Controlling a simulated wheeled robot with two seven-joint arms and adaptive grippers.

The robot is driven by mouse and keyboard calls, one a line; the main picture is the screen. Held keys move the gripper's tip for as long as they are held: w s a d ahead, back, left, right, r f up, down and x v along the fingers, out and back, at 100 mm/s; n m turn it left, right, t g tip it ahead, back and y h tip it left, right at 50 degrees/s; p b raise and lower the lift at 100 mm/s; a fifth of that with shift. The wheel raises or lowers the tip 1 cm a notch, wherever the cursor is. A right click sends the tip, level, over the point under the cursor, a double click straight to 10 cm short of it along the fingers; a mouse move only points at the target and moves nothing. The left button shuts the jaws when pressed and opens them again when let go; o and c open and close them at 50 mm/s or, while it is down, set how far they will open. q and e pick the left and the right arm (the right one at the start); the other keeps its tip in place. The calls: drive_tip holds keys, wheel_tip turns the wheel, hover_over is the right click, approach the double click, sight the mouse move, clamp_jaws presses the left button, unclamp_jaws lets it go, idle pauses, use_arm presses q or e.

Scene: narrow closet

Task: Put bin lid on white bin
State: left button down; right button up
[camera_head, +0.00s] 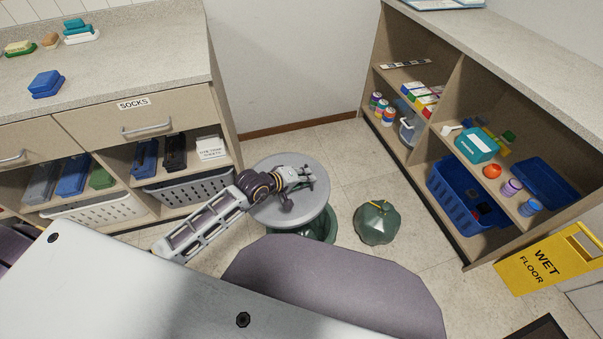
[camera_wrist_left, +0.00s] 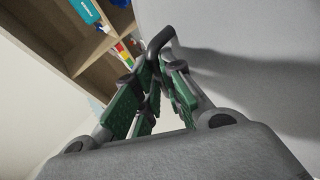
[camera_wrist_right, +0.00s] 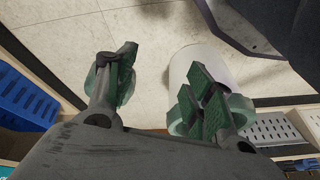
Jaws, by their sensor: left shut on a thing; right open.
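The bin lid (camera_head: 270,212) is a round grey disc in the head view, above something dark green. My left gripper (camera_head: 306,176) lies over its top. In the left wrist view my left gripper (camera_wrist_left: 150,95) is shut on the lid's dark handle (camera_wrist_left: 160,38), with the lid's grey face (camera_wrist_left: 260,60) beside it. A pale, round-sided thing, which looks like the white bin (camera_wrist_right: 198,62), stands on the floor in the right wrist view, partly behind a finger. My right gripper (camera_wrist_right: 155,85) is open and empty.
A green bag (camera_head: 377,222) sits on the floor right of the lid. Shelves with a blue basket (camera_head: 462,200) stand at right, and a yellow wet-floor sign (camera_head: 545,262) at front right. A drawer unit (camera_head: 140,115) stands at left. Floor between is narrow.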

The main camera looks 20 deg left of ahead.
use_arm(q)
drive_tip(key=d+f+b, duration=0.3)
drive_tip(key=f+b, duration=0.1)
drive_tip(key=f, duration=0.4)
drive_tip(key=d+f+m+b, duration=0.1)
drive_tip(key=d+f+b, duration=0.2)
drive_tip(key=f+b, duration=0.2)
wheel_tip(320, 180, down, 4)
drive_tip(key=shift+d+r+g+h, duration=0.2)
drive_tip(key=shift+r+g+h, duration=0.1)
drive_tip(key=shift+g, duration=0.1)
use_arm(e)
wheel_tip(320, 180, up, 9)
drive_tip(key=w+a+t+y, duration=0.1)
drive_tip(key=shift+a+f, duration=0.15)
drive_tip(key=shift+a, duration=0.25)
